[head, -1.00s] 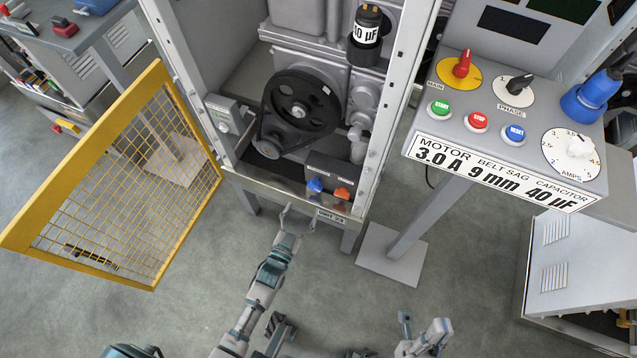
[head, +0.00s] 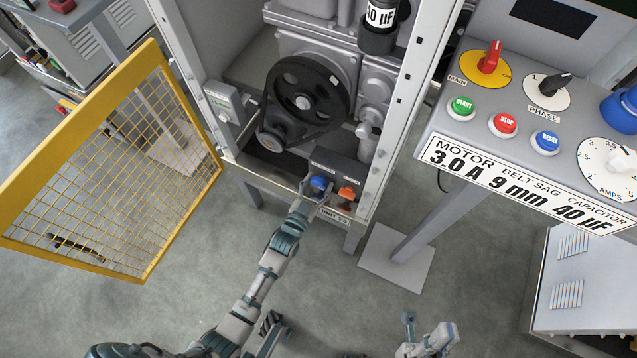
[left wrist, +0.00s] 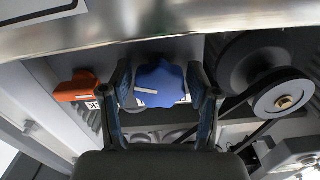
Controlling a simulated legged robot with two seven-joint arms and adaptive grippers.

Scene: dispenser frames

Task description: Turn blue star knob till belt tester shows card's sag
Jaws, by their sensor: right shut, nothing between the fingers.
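The blue star knob (head: 319,184) sits on a dark panel low in the open cabinet. In the left wrist view the knob (left wrist: 160,84) has a white pointer line toward the left. My left gripper (head: 313,187) is open, with one finger on each side of the knob (left wrist: 162,88); whether they touch it I cannot tell. The belt tester seems to be the grey box (head: 222,102) left of the black belt pulley (head: 310,97); its reading is too small to tell. The card (head: 525,183) gives belt sag 9 mm. My right gripper (head: 408,317) is shut and empty, low in view.
An orange knob (head: 347,194) sits right beside the blue one and also shows in the left wrist view (left wrist: 77,87). A yellow mesh door (head: 120,180) stands open at left. The control desk (head: 440,125) is at right.

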